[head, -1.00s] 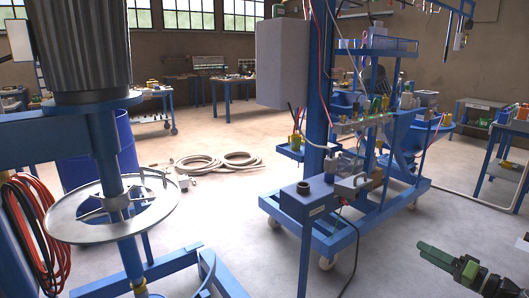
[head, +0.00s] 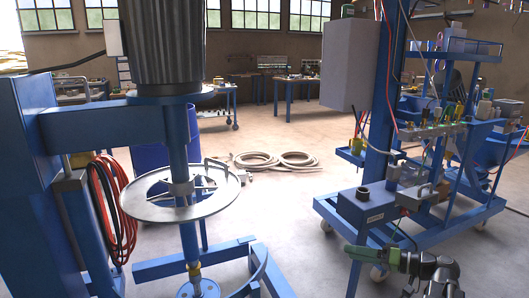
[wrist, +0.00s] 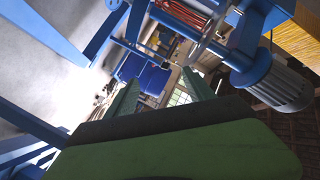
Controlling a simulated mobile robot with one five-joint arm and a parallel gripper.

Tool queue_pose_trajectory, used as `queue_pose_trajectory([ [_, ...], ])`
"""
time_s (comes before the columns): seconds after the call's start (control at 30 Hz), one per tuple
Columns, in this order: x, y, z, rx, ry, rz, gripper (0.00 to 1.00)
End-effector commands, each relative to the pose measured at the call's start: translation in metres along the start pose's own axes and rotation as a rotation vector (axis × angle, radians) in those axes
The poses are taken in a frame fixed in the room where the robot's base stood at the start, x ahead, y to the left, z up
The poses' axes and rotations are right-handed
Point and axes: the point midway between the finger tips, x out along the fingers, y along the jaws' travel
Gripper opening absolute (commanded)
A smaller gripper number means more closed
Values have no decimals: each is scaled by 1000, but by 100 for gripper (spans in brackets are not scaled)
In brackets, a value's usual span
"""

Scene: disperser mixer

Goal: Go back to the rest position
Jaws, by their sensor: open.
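The disperser mixer stands at the left in the head view, with its dark ribbed motor (head: 160,45), its blue shaft and a round metal disc (head: 180,194) with a spoked wheel. My gripper (head: 352,254) is at the lower right of the head view, to the right of the mixer and apart from it, in front of the blue trolley. In the wrist view the two green fingers (wrist: 160,78) stand apart with nothing between them. The ribbed motor (wrist: 284,88) also shows at the right of the wrist view, tilted.
A blue wheeled trolley (head: 425,232) with a grey box (head: 350,65) on its post stands at the right. Coiled hoses (head: 275,160) lie on the floor behind. A blue drum (head: 150,150) is behind the mixer. Open floor (head: 300,215) lies between mixer and trolley.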

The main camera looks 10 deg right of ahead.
Motion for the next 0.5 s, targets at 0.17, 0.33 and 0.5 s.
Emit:
queue_pose_trajectory([
  [0.17, 138, -27, 81, -1, -350, 21, 62],
  [0.33, 214, -43, 168, -22, -654, 145, 62],
  [0.5, 242, -44, 231, -64, -872, 336, 62],
])
